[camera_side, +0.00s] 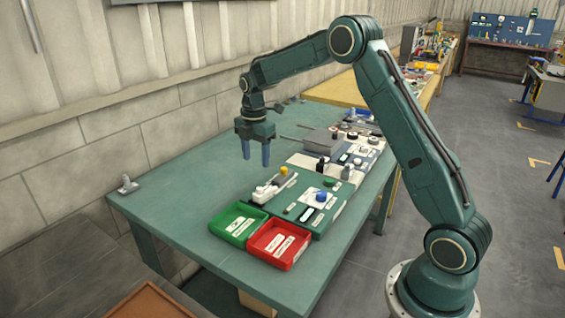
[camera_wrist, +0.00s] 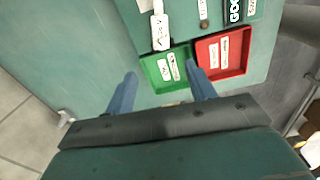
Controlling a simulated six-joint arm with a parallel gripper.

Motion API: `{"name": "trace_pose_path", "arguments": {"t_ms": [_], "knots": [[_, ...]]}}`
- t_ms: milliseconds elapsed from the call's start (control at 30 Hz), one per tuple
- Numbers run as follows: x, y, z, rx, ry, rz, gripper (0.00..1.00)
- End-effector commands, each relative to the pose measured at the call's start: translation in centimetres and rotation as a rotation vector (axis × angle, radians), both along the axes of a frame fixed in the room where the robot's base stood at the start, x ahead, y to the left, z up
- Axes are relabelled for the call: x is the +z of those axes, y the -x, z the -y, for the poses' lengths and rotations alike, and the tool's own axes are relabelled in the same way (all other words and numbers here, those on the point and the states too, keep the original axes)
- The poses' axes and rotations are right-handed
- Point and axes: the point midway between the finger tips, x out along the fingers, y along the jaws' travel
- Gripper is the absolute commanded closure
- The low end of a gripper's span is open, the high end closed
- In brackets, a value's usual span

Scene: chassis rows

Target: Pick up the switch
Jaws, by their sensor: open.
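My gripper (camera_side: 256,152) is open and empty, fingers pointing down, above the green table. In the wrist view my gripper (camera_wrist: 161,70) has its two blue fingers spread, with the green tray beyond and partly between them. I cannot tell which part is the switch. Candidates on the chassis panel (camera_side: 333,214) in the side view include a white block (camera_side: 268,190), a yellow knob (camera_side: 284,170), a blue knob (camera_side: 321,196) and small dark parts. The wrist view shows a white labelled part (camera_wrist: 160,30) above the green tray.
A green tray (camera_side: 238,224) and a red tray (camera_side: 278,244) stand side by side at the table's front; both hold white labels. More parts and a grey box (camera_side: 319,141) stand farther back. A metal clamp (camera_side: 128,185) sits at the left edge. The table's left side is clear.

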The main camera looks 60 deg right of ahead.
Motion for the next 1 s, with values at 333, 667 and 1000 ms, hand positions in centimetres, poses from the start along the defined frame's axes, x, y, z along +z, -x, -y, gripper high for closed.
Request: {"name": "trace_pose_path", "arguments": {"t_ms": [333,667,1000], "knots": [[-5.1,0.1,0.0,-0.001,-0.001,-0.004,0.45],[-7.5,0.1,0.0,-0.001,0.000,0.000,0.45],[-8.5,0.2,0.0,-0.001,-0.001,-0.003,0.45]]}}
